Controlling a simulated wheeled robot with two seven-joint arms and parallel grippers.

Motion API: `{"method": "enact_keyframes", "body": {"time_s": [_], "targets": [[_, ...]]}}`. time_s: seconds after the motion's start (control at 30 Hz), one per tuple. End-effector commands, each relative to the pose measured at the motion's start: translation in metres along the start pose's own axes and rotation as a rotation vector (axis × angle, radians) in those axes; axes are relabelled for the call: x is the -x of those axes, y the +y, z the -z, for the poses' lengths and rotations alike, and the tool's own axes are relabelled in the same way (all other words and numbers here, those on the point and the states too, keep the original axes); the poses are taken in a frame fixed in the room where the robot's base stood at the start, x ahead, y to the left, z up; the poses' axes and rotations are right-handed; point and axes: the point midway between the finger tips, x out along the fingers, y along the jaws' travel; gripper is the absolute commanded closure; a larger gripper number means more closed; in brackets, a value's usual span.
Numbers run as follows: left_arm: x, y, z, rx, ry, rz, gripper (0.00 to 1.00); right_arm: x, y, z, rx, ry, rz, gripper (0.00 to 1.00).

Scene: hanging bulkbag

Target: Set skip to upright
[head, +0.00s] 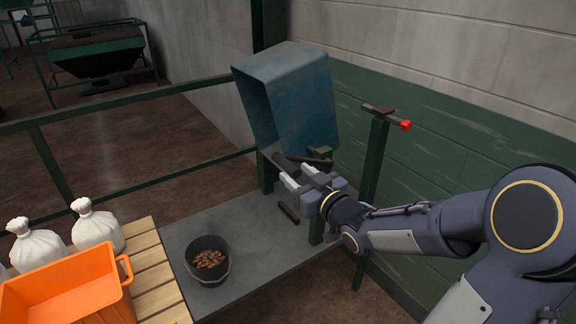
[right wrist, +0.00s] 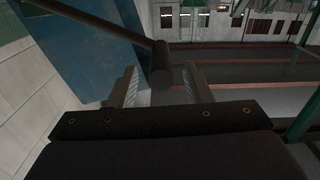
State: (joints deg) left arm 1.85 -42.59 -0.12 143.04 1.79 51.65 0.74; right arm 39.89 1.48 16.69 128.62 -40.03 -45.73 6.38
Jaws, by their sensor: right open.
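The blue skip (head: 305,100) is tilted on its stand beside the wall, its open mouth facing left and down. Its side also shows in the right wrist view (right wrist: 80,50). A dark bar with a thick round grip (head: 286,164) is low by the skip; in the right wrist view the grip (right wrist: 161,62) hangs between and just ahead of the fingers. My right gripper (head: 298,174) is open and empty, close to this grip; contact cannot be told. My left gripper is not in view.
A black bucket of brown pieces (head: 206,262) stands on the grey platform (head: 250,225). An orange crate (head: 70,285) and white sacks (head: 97,225) are at left. A post with a red-tipped lever (head: 385,115) stands right of the skip. Green rails (head: 110,105) run behind.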

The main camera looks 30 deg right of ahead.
Motion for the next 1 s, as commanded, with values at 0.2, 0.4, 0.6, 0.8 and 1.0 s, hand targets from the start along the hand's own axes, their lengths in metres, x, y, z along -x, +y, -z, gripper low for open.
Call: {"method": "enact_keyframes", "body": {"time_s": [0.2,0.4,0.6,0.8,1.0], "targets": [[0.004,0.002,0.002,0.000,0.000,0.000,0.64,-0.031,-0.001,0.001,-0.002,0.000,0.002,0.55],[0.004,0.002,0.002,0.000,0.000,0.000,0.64,-0.040,-0.001,0.000,0.000,0.000,0.000,0.55],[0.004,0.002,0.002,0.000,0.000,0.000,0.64,-0.040,-0.001,0.000,0.000,-0.001,0.000,0.55],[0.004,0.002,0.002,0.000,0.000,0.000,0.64,-0.040,-0.001,0.000,0.000,-0.001,0.000,0.81],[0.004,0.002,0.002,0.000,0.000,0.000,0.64,-0.040,-0.001,0.000,0.000,-0.001,-0.001,1.00]]}}
